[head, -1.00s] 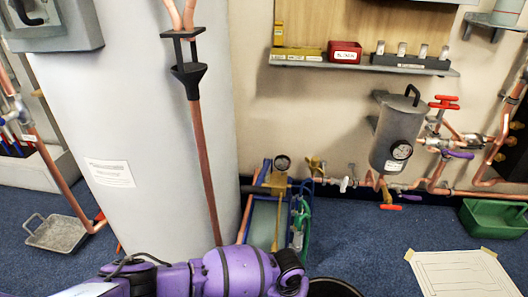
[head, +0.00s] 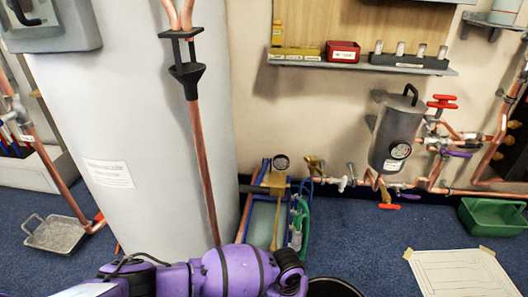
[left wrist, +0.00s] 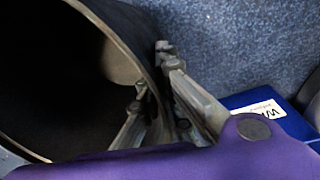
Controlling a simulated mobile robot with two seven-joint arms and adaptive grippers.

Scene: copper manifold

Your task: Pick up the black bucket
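The black bucket (head: 338,289) shows only as a dark rim at the bottom edge of the head view, just right of my purple left arm. In the left wrist view the bucket (left wrist: 125,38) fills the left side, its dark opening facing the camera. My left gripper (left wrist: 156,74) has one finger inside the bucket and the other outside, with the bucket wall between them. The fingers are close together and look shut on the wall. The bucket's base is hidden. My right gripper is not in view.
A blue box with a white label (left wrist: 262,112) lies close to the outer finger. Blue carpet surrounds the bucket. A taped paper sheet (head: 462,277) lies to the right, a green tray (head: 490,218) behind it. A blue-framed unit (head: 270,222) stands by the wall behind my arm.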

